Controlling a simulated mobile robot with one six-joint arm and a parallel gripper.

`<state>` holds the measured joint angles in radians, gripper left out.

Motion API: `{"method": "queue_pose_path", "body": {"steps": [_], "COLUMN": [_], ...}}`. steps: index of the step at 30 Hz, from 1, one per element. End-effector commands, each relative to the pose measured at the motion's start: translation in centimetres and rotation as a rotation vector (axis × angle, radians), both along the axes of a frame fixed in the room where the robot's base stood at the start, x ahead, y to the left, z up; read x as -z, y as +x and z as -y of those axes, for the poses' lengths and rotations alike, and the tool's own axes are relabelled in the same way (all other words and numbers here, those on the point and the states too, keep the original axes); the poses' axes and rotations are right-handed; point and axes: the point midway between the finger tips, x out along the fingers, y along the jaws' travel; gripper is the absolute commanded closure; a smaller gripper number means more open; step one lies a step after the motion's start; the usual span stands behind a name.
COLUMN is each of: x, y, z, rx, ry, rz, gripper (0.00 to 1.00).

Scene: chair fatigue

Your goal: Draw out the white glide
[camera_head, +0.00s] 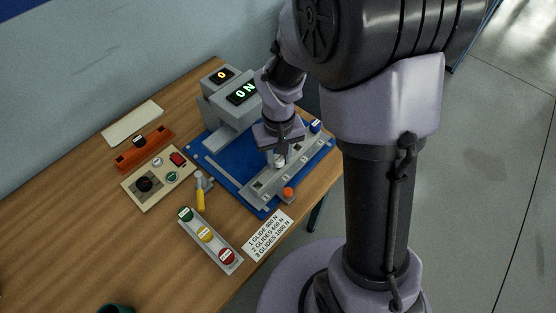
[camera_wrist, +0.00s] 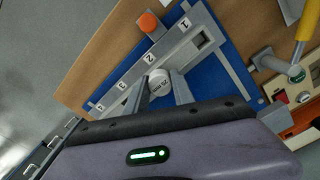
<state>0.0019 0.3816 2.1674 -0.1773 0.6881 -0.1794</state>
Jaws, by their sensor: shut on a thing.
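The white glide (camera_wrist: 159,82) is a small round cap with dark print on its top. My gripper (camera_wrist: 163,92) is shut on it, one finger on each side. In the head view the white glide (camera_head: 280,161) shows just under my gripper (camera_head: 278,155), at the grey slotted rail (camera_head: 258,188). In the wrist view the glide lies beside the rail's numbers 2 and 3. I cannot tell whether it is still seated in its slot or lifted clear.
An orange knob (camera_head: 288,193) sits at the rail's near edge. A blue-topped piece (camera_head: 315,126) stands at its far end.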

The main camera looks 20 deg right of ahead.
Motion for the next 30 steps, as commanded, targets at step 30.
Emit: {"method": "queue_pose_path", "body": {"steps": [30], "x": [-3.9], "y": [0.0], "z": [0.0], "rx": [0.000], "ry": [0.000], "rz": [0.000], "gripper": [1.00]}}
